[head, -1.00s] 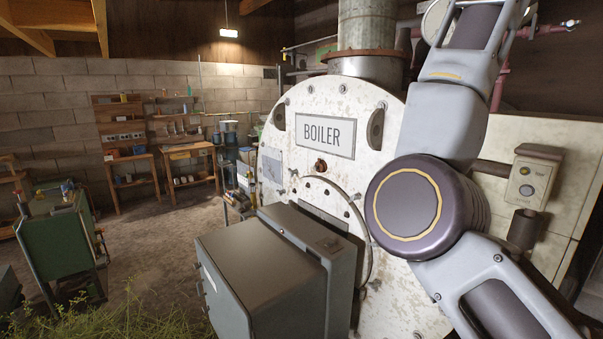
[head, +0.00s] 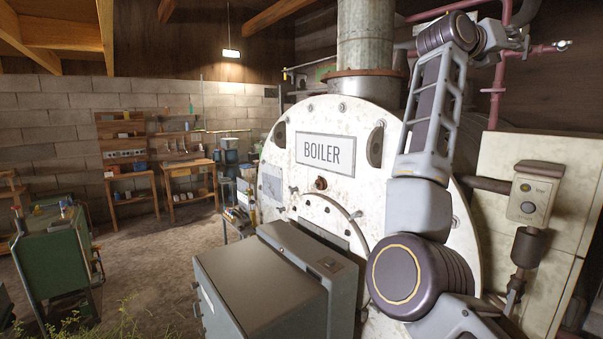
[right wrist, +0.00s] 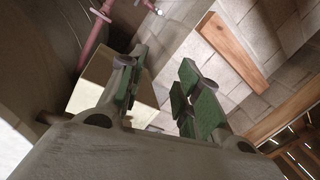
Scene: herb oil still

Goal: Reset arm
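My right arm rises in front of the boiler (head: 292,188) on the right side of the head view. Its forearm points up, and my right gripper (head: 522,38) is high at the upper right, partly hidden by the wrist. In the right wrist view my right gripper (right wrist: 160,88) has its two green-padded fingers apart. Nothing is between them. My left gripper is not in view.
A grey metal box (head: 265,285) juts out in front of the boiler. A control box (head: 535,192) and red pipes (head: 497,88) are at the right, the pipes close to my gripper. A green cabinet (head: 55,262) stands left; the floor between is open.

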